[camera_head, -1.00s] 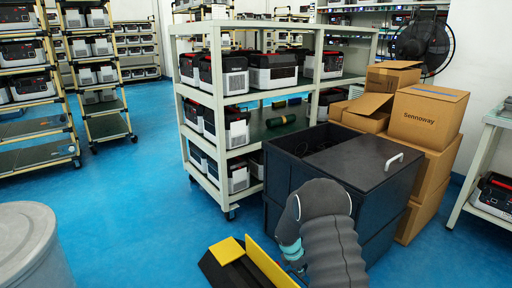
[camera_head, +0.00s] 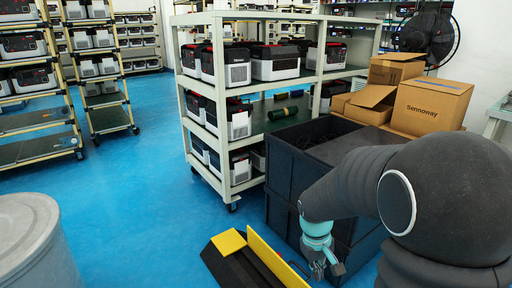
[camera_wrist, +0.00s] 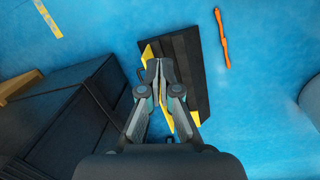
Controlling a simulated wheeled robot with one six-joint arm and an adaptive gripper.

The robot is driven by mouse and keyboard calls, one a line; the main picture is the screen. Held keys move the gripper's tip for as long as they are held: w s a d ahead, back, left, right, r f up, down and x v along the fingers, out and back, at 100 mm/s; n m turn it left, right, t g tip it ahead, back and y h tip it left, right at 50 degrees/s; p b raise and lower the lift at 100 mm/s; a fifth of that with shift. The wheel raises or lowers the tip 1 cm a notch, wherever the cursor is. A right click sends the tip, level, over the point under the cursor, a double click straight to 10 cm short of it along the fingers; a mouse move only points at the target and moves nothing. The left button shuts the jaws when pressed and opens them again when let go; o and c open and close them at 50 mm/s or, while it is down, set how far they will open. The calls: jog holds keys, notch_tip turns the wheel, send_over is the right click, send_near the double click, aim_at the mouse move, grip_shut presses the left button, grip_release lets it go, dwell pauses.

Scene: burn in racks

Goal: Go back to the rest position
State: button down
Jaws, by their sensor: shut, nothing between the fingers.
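My gripper (camera_head: 326,268) hangs at the end of my dark arm at the lower right of the head view, in front of the black crate. In the wrist view my gripper (camera_wrist: 160,68) points down at the floor, its fingers together with nothing between them. Below it lies a black ramp-like block (camera_wrist: 187,75) with yellow edges; the same block shows in the head view (camera_head: 238,270). My arm hides part of the black crate in the head view.
A black crate (camera_head: 283,170) stands beside my arm, with cardboard boxes (camera_head: 428,105) behind it. A pale shelf rack (camera_head: 215,172) holds several power units. A grey bin (camera_head: 35,245) stands at lower left. An orange strip (camera_wrist: 222,40) lies on the floor. Blue floor is clear at left.

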jog(key=s+r+m+t+y, duration=0.1)
jog(key=s+r+m+t, duration=0.3)
jog(key=s+r, duration=1.3)
jog(key=shift+a+t+y, duration=0.25)
jog(key=shift+t+y, duration=0.05)
jog(key=shift+t, duration=0.7)
jog(key=shift+r, duration=0.1)
